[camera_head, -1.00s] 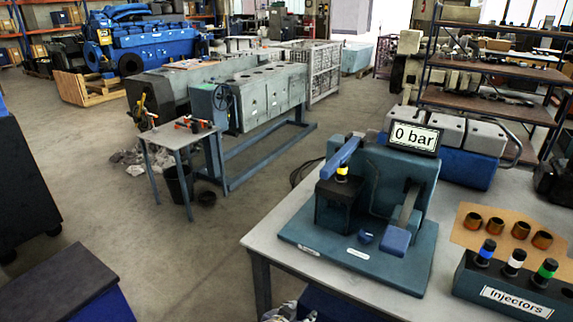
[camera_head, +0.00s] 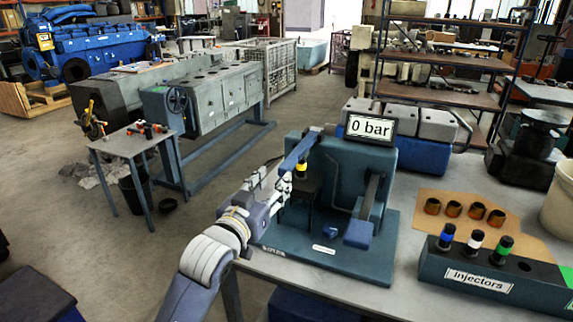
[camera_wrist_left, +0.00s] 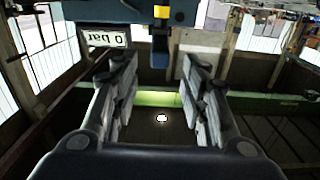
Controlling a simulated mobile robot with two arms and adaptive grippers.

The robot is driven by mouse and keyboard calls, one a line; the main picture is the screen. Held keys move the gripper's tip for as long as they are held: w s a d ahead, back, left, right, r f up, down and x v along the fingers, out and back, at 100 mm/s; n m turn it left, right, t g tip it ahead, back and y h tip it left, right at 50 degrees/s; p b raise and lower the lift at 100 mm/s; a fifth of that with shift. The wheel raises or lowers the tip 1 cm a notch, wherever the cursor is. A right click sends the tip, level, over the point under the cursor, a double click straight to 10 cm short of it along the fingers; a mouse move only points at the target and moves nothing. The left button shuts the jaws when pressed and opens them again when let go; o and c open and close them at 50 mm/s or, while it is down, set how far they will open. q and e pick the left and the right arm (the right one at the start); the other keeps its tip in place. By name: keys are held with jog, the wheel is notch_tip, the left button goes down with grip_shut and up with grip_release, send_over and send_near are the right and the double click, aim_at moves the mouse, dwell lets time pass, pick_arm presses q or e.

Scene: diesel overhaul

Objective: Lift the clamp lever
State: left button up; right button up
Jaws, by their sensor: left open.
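The blue bar-shaped lever (camera_head: 299,150), which I take for the clamp lever, slants over a yellow-banded injector (camera_head: 301,168) at the left of the teal test stand (camera_head: 336,170). My left gripper (camera_head: 284,184) is at the stand's near left side, just below and beside the lever. In the left wrist view the gripper (camera_wrist_left: 156,78) is open with nothing between its fingers. My right gripper is out of view.
A sign (camera_head: 369,128) on the stand reads "0 bar". A second handle with a blue grip (camera_head: 358,233) is on the stand's right. The injector rack (camera_head: 470,278) and several copper-coloured cups (camera_head: 452,209) are farther right on the bench.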

aim_at(288, 161)
pick_arm(q)
jog(key=p+x, duration=0.1)
jog(key=x, duration=0.8)
jog(key=shift+w+d+f+p, duration=0.1)
jog(key=shift+w+p, duration=0.15)
jog(key=shift+p, duration=0.1)
grip_shut()
